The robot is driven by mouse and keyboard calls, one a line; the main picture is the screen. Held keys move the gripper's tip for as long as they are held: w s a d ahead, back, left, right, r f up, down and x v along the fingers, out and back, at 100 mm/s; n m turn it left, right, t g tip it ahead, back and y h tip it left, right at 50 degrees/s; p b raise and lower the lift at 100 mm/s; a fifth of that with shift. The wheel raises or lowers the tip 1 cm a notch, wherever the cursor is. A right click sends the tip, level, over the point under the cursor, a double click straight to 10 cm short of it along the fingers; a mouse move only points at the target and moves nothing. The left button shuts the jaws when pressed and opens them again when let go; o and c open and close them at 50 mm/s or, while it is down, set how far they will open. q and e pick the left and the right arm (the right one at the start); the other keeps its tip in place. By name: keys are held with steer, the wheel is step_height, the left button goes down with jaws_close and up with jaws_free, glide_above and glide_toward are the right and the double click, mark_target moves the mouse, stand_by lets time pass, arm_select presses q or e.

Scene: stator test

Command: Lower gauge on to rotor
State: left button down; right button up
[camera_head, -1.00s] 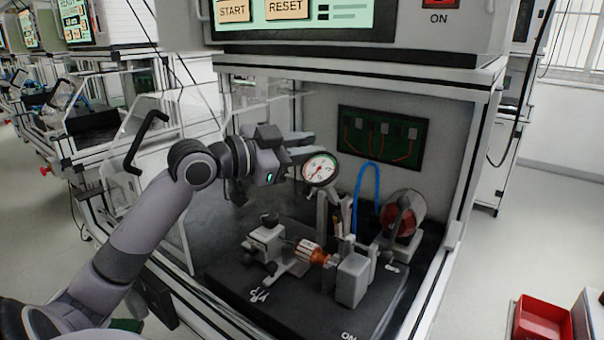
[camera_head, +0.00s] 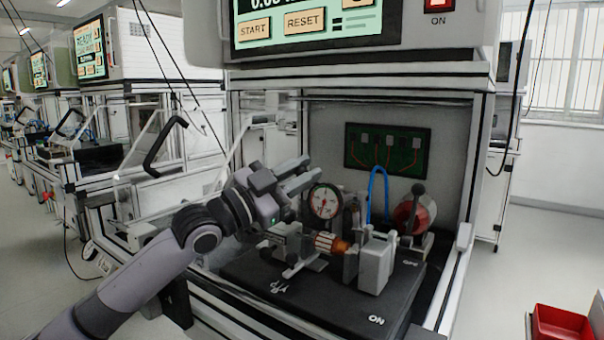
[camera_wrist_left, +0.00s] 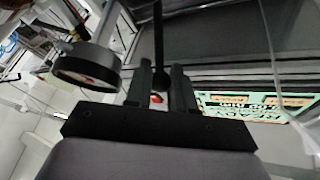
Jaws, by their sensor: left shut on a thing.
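The gauge (camera_head: 324,200) is a round white dial with a black rim and red marks, just above the rotor; I cannot tell whether it touches. It also shows in the left wrist view (camera_wrist_left: 86,68), beside the fingers. The rotor (camera_head: 328,243), copper and white, lies across grey supports on the black base. My left gripper (camera_head: 303,175) is beside the gauge, up and to its left. In the left wrist view its fingers (camera_wrist_left: 162,85) close around a black rod with a round knob, which appears to belong to the gauge. My right gripper is not in view.
A grey block (camera_head: 376,264) stands at the rotor's right end. A red wheel with a lever (camera_head: 414,212) and a blue hose (camera_head: 378,190) are behind. The station's frame posts flank the opening. A red bin (camera_head: 562,325) sits at lower right.

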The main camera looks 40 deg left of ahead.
arm_select(q)
steer(key=shift+s+d+f, duration=0.1)
steer(key=shift+s+f, duration=0.05)
steer(key=shift+f, duration=0.55)
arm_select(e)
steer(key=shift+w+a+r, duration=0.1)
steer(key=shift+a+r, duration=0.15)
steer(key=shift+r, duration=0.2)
arm_select(q)
steer(key=c, duration=1.3)
jaws_free()
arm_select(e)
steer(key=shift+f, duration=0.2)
arm_select(q)
steer(key=shift+r, duration=0.1)
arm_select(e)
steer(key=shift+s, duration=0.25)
arm_select(q)
steer(key=shift+r, duration=0.1)
